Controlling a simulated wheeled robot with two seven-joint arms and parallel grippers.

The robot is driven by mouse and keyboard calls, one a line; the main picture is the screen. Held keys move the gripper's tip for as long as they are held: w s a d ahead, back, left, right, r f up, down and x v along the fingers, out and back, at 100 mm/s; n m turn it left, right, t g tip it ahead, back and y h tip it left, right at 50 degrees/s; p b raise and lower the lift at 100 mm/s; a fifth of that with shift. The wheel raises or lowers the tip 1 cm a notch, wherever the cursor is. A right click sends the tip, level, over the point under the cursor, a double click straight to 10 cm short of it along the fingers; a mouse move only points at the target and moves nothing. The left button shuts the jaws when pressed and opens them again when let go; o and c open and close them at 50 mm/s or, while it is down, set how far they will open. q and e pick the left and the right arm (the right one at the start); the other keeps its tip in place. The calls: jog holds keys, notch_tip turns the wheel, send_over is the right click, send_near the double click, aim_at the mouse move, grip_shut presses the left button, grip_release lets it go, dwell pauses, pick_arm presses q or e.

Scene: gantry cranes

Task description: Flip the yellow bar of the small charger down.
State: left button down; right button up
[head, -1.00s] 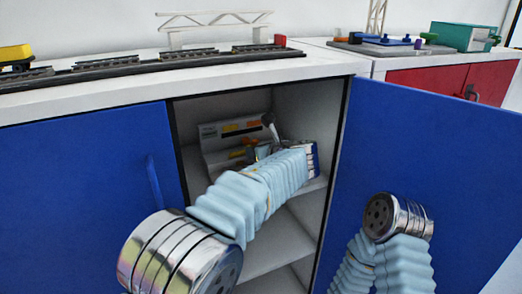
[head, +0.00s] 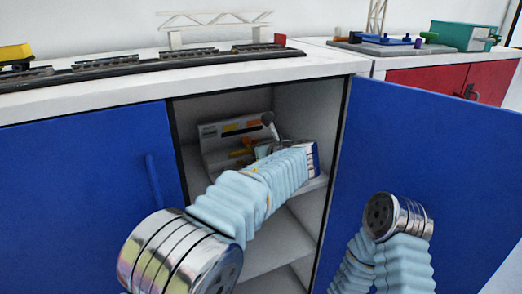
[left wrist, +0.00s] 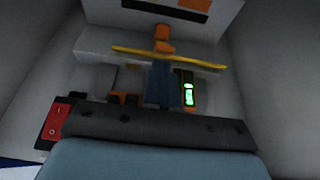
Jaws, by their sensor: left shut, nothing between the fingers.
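The small charger (head: 212,138) is a light grey unit on the upper shelf of the open cabinet. Its yellow bar (head: 240,154) shows low on its front, partly hidden by my left arm. In the left wrist view the yellow bar (left wrist: 200,63) runs across the charger, slightly tilted, with orange parts beside its middle. My left gripper (left wrist: 163,66) is shut and empty, its fingertips at the bar's middle; whether they touch it I cannot tell. A green-lit display (left wrist: 189,94) and a red switch (left wrist: 55,118) show below the bar. My right gripper is out of view.
The cabinet's side wall (head: 308,112) stands close to the right of my left arm. The opened blue door (head: 440,150) is beside my right arm, and a closed blue door (head: 80,190) is at left. Model tracks (head: 190,57) lie on the top.

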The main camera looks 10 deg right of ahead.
pick_arm(q)
jog(key=c, duration=1.8)
grip_release()
jog(key=o, duration=0.8)
jog(key=shift+o, duration=0.2)
jog(key=b+v, duration=0.1)
jog(key=v, duration=1.3)
jog(key=shift+f, duration=0.1)
